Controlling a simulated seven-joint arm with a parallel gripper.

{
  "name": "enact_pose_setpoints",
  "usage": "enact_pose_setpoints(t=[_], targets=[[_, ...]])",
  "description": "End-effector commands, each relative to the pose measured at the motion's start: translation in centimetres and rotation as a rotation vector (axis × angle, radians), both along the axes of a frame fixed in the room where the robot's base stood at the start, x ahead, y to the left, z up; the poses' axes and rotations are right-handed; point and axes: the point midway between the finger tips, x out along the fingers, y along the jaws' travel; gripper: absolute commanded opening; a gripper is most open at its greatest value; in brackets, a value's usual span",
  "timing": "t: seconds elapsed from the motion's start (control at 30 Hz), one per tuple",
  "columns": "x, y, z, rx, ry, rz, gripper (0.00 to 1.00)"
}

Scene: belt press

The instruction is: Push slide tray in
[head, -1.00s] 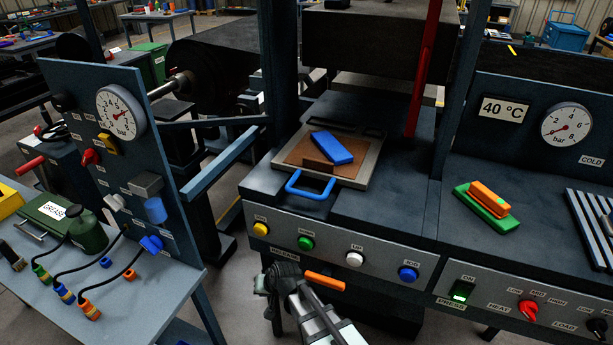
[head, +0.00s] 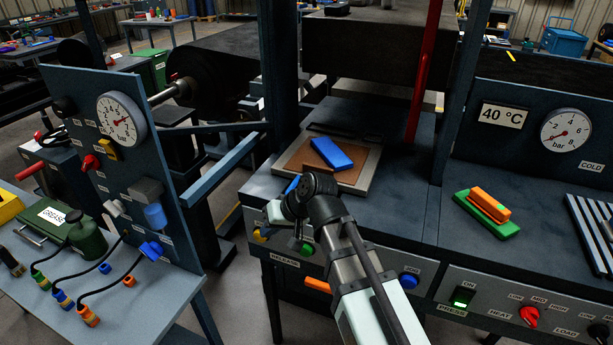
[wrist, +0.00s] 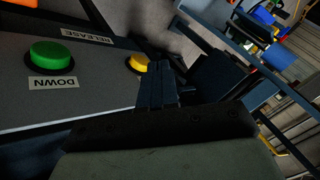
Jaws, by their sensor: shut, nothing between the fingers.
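The slide tray (head: 371,172) lies on the dark press bed in the head view, with a brown mat and a blue block (head: 331,154) on it. Its blue handle (head: 291,185) is mostly hidden behind my arm; only a bit shows. My gripper (head: 270,222) is shut and empty, in front of the press panel near the yellow button (head: 262,236). In the wrist view my shut fingertips (wrist: 157,66) overlap the edge of the yellow button (wrist: 140,62); whether they touch it I cannot tell.
A green button (head: 305,247) and a blue button (head: 409,280) are on the same panel. A red upright bar (head: 425,75) and dark posts flank the press. An orange and green block pair (head: 487,212) lies on the bench at right.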

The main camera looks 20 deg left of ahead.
Motion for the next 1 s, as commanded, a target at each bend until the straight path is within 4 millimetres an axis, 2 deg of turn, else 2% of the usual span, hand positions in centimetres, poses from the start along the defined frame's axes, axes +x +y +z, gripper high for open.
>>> enact_pose_setpoints(t=[0.03, 0.2, 0.37, 0.5, 0.6, 0.8, 1.0], targets=[[0.1, -0.7, 1.6, 0.009, -0.018, 0.015, 0.0], [0.5, -2.9, 6.1, 0.003, -0.131, 0.095, 0.0], [1.9, -4.8, 9.7, -0.075, -0.358, 0.213, 0.0], [3.8, -6.2, 12.4, -0.209, -0.609, 0.337, 0.0], [4.8, -7.0, 13.9, -0.296, -0.735, 0.405, 0.0], [5.8, -7.7, 15.4, -0.386, -0.849, 0.47, 0.0], [6.4, -7.3, 14.5, -0.395, -0.856, 0.477, 0.0]])
